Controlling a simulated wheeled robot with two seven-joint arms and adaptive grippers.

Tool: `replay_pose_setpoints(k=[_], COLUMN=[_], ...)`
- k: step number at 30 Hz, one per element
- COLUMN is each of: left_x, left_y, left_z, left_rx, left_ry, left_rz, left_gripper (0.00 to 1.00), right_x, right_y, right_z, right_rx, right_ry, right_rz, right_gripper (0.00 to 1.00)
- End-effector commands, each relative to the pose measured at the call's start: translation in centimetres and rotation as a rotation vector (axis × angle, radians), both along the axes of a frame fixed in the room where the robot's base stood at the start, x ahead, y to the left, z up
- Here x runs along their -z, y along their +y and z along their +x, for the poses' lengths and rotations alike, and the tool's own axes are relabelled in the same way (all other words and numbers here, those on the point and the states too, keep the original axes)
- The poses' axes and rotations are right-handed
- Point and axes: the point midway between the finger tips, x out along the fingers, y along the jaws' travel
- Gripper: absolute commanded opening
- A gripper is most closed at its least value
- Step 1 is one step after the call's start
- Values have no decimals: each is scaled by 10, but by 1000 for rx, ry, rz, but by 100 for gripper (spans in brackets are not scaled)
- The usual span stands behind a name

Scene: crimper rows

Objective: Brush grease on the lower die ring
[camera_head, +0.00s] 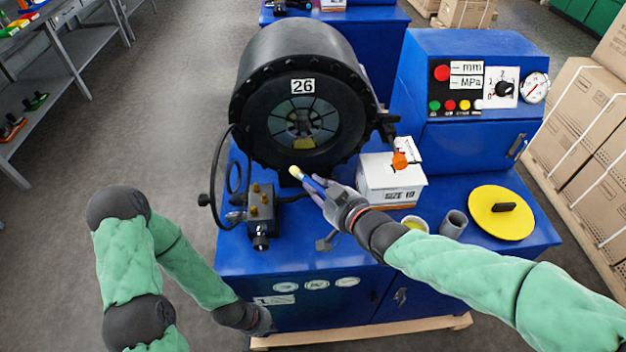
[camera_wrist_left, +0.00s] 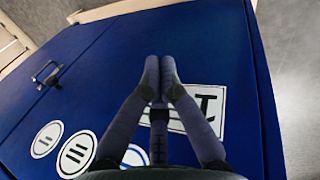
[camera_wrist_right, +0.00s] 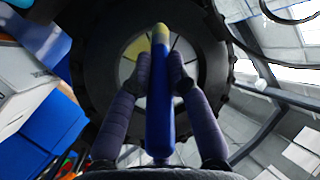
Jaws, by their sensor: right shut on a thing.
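The black crimper head (camera_head: 302,95), marked 26, stands on the blue bench. Its die ring (camera_head: 303,124) shows as grey segments around the central opening, with a yellow patch (camera_head: 304,143) on the lower part. My right gripper (camera_head: 312,186) is shut on a blue-handled brush (camera_head: 308,180) with a pale yellow tip, held in front of and below the ring. In the right wrist view the brush (camera_wrist_right: 160,95) points toward the ring opening, its tip apart from the ring as far as I can tell. My left gripper (camera_wrist_left: 158,75) has its fingertips together, empty, by the blue cabinet front.
A white box (camera_head: 391,184) marked SIZE 19, a small yellow-topped pot (camera_head: 415,224), a grey cup (camera_head: 453,224) and a yellow disc (camera_head: 501,212) stand on the bench at right. A valve block (camera_head: 262,208) with a hose stands at left.

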Motion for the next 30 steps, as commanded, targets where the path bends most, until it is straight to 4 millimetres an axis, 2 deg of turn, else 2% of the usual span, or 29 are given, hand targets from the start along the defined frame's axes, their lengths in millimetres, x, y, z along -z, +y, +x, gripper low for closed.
replay_pose_setpoints(k=[18, 30], left_x=[8, 8], left_y=[0, 0], left_z=[0, 0], left_rx=[0, 0], left_ry=[0, 0], left_rz=[0, 0], left_gripper=[0, 0], right_x=[0, 0], right_y=[0, 0], right_z=[58, 73], right_rx=[1, 1], right_ry=[0, 0], right_rz=[0, 0], right_gripper=[0, 0])
